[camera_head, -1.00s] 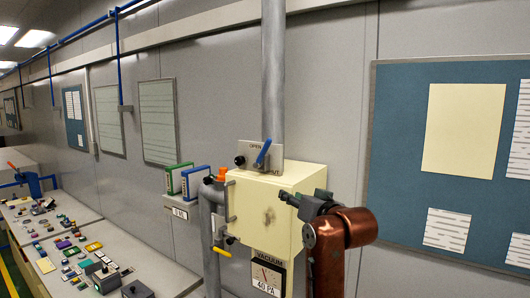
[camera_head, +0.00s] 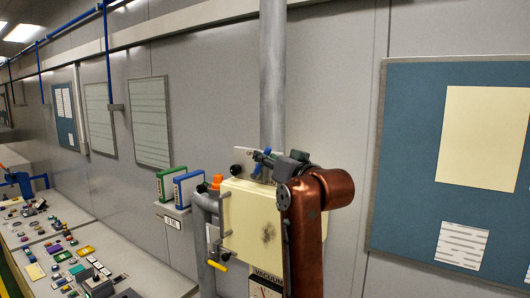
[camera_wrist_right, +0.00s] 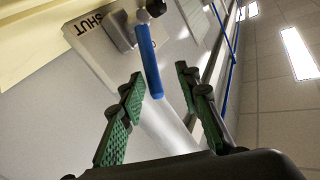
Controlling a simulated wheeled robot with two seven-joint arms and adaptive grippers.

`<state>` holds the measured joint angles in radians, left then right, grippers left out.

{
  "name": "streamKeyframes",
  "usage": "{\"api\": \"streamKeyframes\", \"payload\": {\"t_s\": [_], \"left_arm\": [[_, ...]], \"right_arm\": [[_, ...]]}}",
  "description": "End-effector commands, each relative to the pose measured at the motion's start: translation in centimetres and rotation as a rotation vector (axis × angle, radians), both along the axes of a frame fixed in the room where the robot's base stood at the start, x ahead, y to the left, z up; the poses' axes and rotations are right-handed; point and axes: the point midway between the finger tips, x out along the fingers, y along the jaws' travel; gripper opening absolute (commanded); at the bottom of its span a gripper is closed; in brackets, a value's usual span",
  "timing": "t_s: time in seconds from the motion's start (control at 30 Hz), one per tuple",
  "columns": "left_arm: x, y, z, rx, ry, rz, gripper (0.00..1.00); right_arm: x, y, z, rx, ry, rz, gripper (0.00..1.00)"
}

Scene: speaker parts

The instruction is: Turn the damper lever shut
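The damper lever, a blue bar, shows in the head view (camera_head: 262,156) in front of a grey plate (camera_head: 243,158) on the vertical pipe above the cream box, partly hidden by my right gripper. In the right wrist view the lever (camera_wrist_right: 149,62) hangs from a dark pivot, and the plate (camera_wrist_right: 85,45) reads SHUT beside it. My right gripper (camera_head: 272,160) is at the lever. In the wrist view its green-padded fingers (camera_wrist_right: 160,76) are apart, with the lever's free end between them; I cannot tell whether they touch it. My left gripper is not in view.
The cream box (camera_head: 252,220) stands below the lever, with an orange-capped pipe (camera_head: 217,182) and a yellow handle (camera_head: 217,265) at its left. Green and blue binders (camera_head: 186,187) sit on a small shelf. A bench with several small parts runs along the left.

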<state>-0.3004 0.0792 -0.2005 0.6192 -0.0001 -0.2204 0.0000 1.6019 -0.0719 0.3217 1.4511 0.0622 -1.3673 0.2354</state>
Motion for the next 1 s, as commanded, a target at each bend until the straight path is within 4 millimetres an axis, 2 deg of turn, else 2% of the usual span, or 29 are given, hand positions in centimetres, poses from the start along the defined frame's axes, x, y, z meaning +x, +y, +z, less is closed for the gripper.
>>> {"api": "streamKeyframes", "payload": {"t_s": [0.1,0.2,0.27,0.43,0.53,1.0], "left_arm": [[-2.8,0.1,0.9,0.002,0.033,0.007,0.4],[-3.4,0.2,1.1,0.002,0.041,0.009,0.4],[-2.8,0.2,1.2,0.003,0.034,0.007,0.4],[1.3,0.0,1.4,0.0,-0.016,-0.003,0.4],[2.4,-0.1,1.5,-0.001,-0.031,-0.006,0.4],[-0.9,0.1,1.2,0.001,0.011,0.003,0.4]], "right_arm": [[1.8,0.5,-0.2,0.0,0.01,0.0,0.31],[2.5,0.7,-0.3,0.0,0.009,-0.002,0.31],[2.7,0.7,-0.4,0.001,0.008,-0.003,0.31],[2.8,0.7,-0.4,0.001,0.005,-0.005,0.31],[2.8,0.7,-0.4,0.001,0.006,-0.005,0.31],[2.7,0.7,-0.3,0.001,0.005,-0.005,0.0]]}}
